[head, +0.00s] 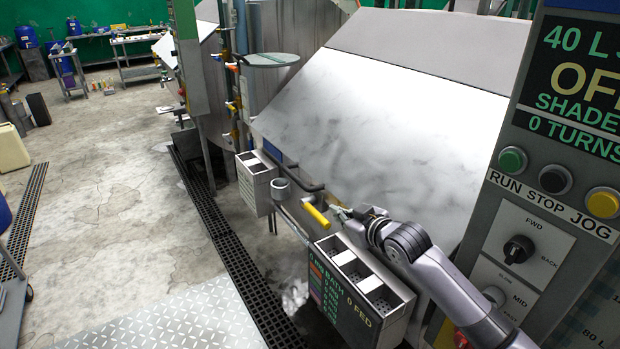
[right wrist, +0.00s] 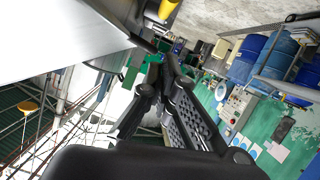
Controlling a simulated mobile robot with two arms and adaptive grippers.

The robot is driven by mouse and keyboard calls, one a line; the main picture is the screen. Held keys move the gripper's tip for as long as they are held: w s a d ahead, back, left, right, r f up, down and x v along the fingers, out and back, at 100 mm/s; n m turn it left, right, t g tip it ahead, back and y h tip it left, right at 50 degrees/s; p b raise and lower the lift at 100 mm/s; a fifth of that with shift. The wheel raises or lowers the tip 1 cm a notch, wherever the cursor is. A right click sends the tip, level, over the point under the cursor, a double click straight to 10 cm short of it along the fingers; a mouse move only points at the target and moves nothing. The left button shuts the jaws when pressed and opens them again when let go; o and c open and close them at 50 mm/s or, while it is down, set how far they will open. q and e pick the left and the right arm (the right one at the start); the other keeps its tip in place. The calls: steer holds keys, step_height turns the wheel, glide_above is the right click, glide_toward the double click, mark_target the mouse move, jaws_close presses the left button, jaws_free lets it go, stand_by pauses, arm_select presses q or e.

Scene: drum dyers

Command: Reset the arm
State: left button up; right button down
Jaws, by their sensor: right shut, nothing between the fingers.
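My right gripper (head: 342,212) reaches in from the right in the head view, above a dosing box with open compartments (head: 362,275). Its fingers also show in the right wrist view (right wrist: 160,75), closed together with nothing between them. A yellow handle (head: 317,215) lies just left of the fingertips in the head view; I cannot tell whether they touch it. A yellow piece also shows at the top of the right wrist view (right wrist: 167,8). My left gripper is not in view.
A large metal drum housing (head: 385,130) stands behind my right arm. A control panel (head: 550,190) with buttons and a dial is close on the right. A second box (head: 256,182) sits further left. A floor grate (head: 230,260) runs alongside; the concrete floor (head: 110,170) is mostly clear.

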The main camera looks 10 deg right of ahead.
steer(key=s+a+f+g, duration=0.1)
steer(key=s+f, duration=0.2)
steer(key=s+a+f+g, duration=0.1)
steer(key=s+f, duration=0.2)
steer(key=s+a+f, duration=0.2)
steer(key=s+f, duration=0.1)
steer(key=s, duration=0.1)
steer(key=shift+a+f+g, duration=0.1)
steer(key=shift+f+g, duration=0.15)
steer(key=shift+g, duration=0.15)
steer(key=s+d+f+m+g+h, duration=0.1)
steer(key=s+f+g, duration=0.15)
steer(key=s, duration=0.85)
steer(key=s+d+f+m+g+h, duration=0.1)
steer(key=s+f+m+g+h, duration=0.15)
steer(key=s, duration=0.75)
steer(key=s+d+f+m+g, duration=0.15)
steer(key=s+f, duration=0.25)
steer(key=s, duration=0.7)
step_height(320, 180, down, 24)
steer(key=n+g, duration=0.1)
steer(key=g, duration=0.1)
steer(key=s+d+f+g, duration=0.1)
steer(key=s+d+f, duration=0.1)
steer(key=s+f, duration=1.5)
steer(key=shift+s+d+f+n, duration=0.25)
steer(key=shift+f+n, duration=0.05)
steer(key=shift+f, duration=0.3)
steer(key=shift+h, duration=0.25)
